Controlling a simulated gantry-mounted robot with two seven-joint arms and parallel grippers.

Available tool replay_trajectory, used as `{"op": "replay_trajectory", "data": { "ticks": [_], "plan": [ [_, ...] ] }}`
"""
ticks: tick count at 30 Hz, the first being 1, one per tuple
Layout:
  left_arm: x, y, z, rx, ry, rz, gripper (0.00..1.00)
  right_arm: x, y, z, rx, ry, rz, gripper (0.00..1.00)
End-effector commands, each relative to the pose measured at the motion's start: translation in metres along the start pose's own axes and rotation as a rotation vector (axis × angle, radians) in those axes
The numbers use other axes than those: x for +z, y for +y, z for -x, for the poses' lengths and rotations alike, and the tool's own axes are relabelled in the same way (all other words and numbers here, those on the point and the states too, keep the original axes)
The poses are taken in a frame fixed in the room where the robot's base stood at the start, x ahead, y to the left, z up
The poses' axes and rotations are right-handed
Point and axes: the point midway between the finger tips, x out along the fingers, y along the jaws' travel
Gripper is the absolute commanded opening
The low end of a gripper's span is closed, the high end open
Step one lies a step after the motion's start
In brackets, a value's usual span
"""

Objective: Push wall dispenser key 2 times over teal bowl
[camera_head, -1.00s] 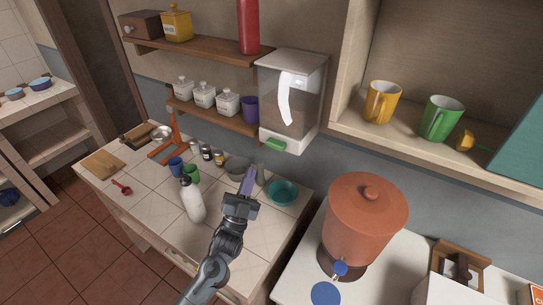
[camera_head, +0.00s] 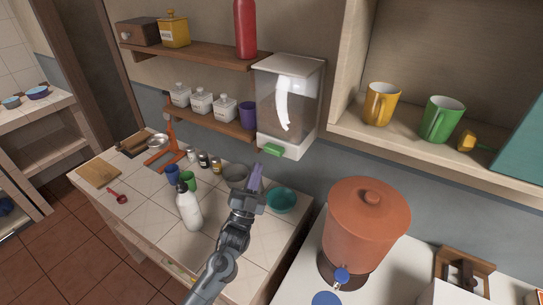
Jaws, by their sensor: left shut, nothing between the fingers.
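The wall dispenser (camera_head: 290,100) is a clear box with a white lid, fixed to the wall. Its green key (camera_head: 271,151) sticks out at the bottom left. The teal bowl (camera_head: 282,200) stands on the tiled counter below and slightly right of the key. My left gripper (camera_head: 256,175) is shut and empty, its purple fingers pointing up, just below the key in the picture and left of the bowl. I see a gap between fingertips and key. My right gripper is not in view.
Shelves with white jars (camera_head: 201,101) are left of the dispenser. A large terracotta pot (camera_head: 367,222) stands to the right.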

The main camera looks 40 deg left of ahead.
Motion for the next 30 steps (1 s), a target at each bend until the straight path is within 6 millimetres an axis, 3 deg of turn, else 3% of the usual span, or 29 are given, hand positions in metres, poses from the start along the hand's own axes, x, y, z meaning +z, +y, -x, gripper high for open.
{"op": "replay_trajectory", "data": {
  "ticks": [6, 15, 30],
  "plan": [
    [0.014, 0.014, -0.016, -0.001, 0.001, 0.000, 0.00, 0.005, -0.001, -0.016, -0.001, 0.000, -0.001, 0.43],
    [0.022, 0.022, -0.030, 0.000, 0.000, -0.001, 0.00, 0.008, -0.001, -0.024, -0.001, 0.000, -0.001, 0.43],
    [0.023, 0.023, -0.032, 0.000, -0.001, -0.001, 0.00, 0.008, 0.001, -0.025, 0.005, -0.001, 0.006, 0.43]
  ]
}}
